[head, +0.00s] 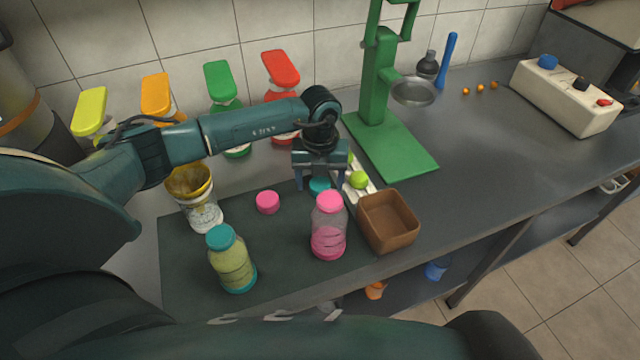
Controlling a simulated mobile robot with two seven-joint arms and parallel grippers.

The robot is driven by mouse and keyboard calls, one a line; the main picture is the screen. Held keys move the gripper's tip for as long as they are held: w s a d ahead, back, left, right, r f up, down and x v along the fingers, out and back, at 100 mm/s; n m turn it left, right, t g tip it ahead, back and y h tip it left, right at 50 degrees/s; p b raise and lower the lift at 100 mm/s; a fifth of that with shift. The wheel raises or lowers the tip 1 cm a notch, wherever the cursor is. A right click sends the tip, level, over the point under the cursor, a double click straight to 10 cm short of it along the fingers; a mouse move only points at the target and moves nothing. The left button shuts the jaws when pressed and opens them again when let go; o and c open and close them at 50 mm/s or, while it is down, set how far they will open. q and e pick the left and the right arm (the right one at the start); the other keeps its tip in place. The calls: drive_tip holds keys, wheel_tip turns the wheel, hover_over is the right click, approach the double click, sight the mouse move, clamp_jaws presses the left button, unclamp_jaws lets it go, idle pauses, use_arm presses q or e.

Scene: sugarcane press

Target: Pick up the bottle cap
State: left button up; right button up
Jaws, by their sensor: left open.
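A teal bottle cap (319,187) lies on the dark counter mat behind the pink bottle, between my left gripper's fingertips. My left gripper (319,182) points down over it with its fingers apart; I cannot tell whether they touch it. A pink bottle cap (267,202) lies loose on the mat to the left. A bottle of pink liquid (328,240) wears a pink cap, and a bottle of yellow-green liquid (233,265) wears a teal cap. My right gripper is not in view.
A brown square bowl (388,222) stands right of the pink bottle. A white tray with limes (358,180) is close behind the gripper's right side. A yellow-rimmed container (195,200) stands left. A green press (385,130) stands behind. Counter at right is mostly clear.

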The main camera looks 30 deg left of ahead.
use_arm(q)
drive_tip(key=shift+c, duration=0.3)
drive_tip(key=c, duration=1)
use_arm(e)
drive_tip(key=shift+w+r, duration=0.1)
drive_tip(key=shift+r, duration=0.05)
use_arm(q)
drive_tip(key=shift+r, duration=0.1)
